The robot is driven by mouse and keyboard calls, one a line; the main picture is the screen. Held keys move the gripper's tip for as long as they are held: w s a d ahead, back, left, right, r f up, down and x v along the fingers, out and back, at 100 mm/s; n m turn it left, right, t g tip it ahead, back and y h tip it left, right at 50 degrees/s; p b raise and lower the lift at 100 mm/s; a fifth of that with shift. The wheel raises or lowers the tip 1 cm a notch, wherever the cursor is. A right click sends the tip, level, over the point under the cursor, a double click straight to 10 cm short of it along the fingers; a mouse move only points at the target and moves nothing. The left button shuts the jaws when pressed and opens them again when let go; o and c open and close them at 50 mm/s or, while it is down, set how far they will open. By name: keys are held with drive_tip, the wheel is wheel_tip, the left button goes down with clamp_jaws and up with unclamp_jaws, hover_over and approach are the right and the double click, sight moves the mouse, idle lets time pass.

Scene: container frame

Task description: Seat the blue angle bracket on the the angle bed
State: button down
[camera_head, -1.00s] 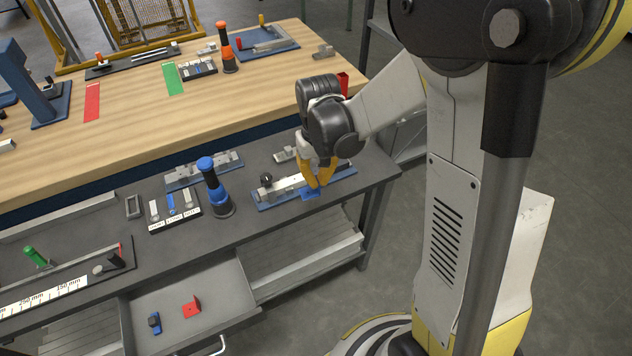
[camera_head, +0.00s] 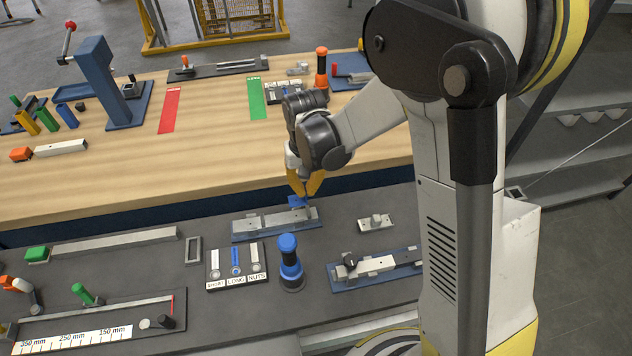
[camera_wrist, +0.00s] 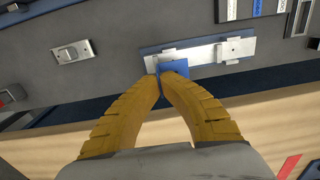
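My gripper (camera_head: 304,192) is shut on the blue angle bracket (camera_head: 297,201), with its yellow fingers pointing down. The bracket also shows at the fingertips in the wrist view (camera_wrist: 173,67). It is over the right part of a blue-based fixture with a grey bar and small blocks (camera_head: 246,227), which looks like the angle bed. In the wrist view the bracket overlaps the left part of the grey bar (camera_wrist: 207,54). I cannot tell whether it touches the bar. The fingers hide part of the bracket.
A second blue-based fixture with a black knob (camera_head: 382,265) is at the right. A small grey plate with a block (camera_head: 375,222) lies behind it. A blue-topped driver (camera_head: 290,262) and a labelled tray (camera_head: 236,264) stand in front. The wooden bench (camera_head: 190,170) rises behind.

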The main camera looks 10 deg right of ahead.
sight(305, 198)
drive_tip(key=shift+w+a+f, duration=0.15)
drive_tip(key=shift+a+f, duration=0.1)
drive_tip(key=shift+d+f+b, duration=0.1)
drive_tip(key=shift+f+b, duration=0.35)
drive_tip(key=shift+f, duration=0.25)
wheel_tip(305, 198, down, 3)
drive_tip(key=shift+f+b, duration=0.15)
drive_tip(key=shift+b, duration=0.95)
drive_tip(key=shift+f+b, duration=0.35)
drive_tip(key=shift+f+b, duration=0.95)
drive_tip(key=shift+b, duration=0.25)
idle(0.4)
drive_tip(key=c, duration=0.9)
unclamp_jaws()
drive_tip(key=shift+c, duration=0.2)
